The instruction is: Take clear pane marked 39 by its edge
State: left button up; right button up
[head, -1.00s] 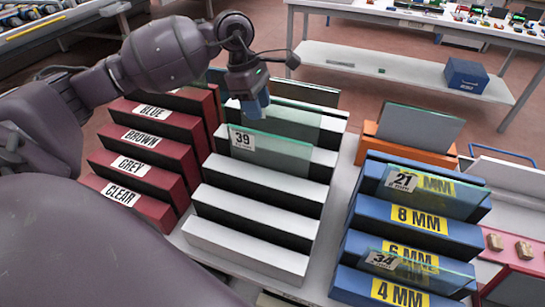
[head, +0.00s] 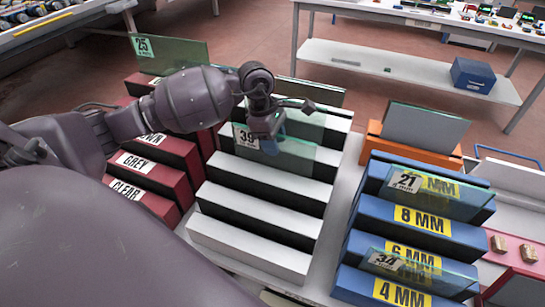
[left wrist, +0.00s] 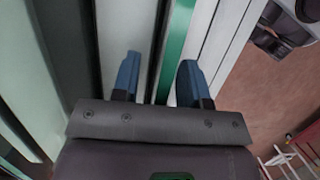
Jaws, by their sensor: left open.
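The clear pane marked 39 (head: 297,156) stands upright in a slot of the white stepped rack (head: 245,248), its label at its left end. My left gripper (head: 270,147) is over the pane's top edge and partly covers the pane and its label. In the left wrist view the open left gripper (left wrist: 160,78) has its two blue fingertips on either side of a green glass edge (left wrist: 176,45). The edge is nearer the right finger, and contact is not clear. My right gripper is not in view.
A dark red rack (head: 160,168) labelled by colour stands left, with a pane marked 25 (head: 180,54) behind my arm. A blue rack (head: 385,222) with panes 21 (head: 440,195) and 34 (head: 425,270) stands right. More panes stand behind pane 39.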

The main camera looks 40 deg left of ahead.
pick_arm(q)
jog(key=shift+f, duration=0.1)
grip_shut()
dwell(0.4)
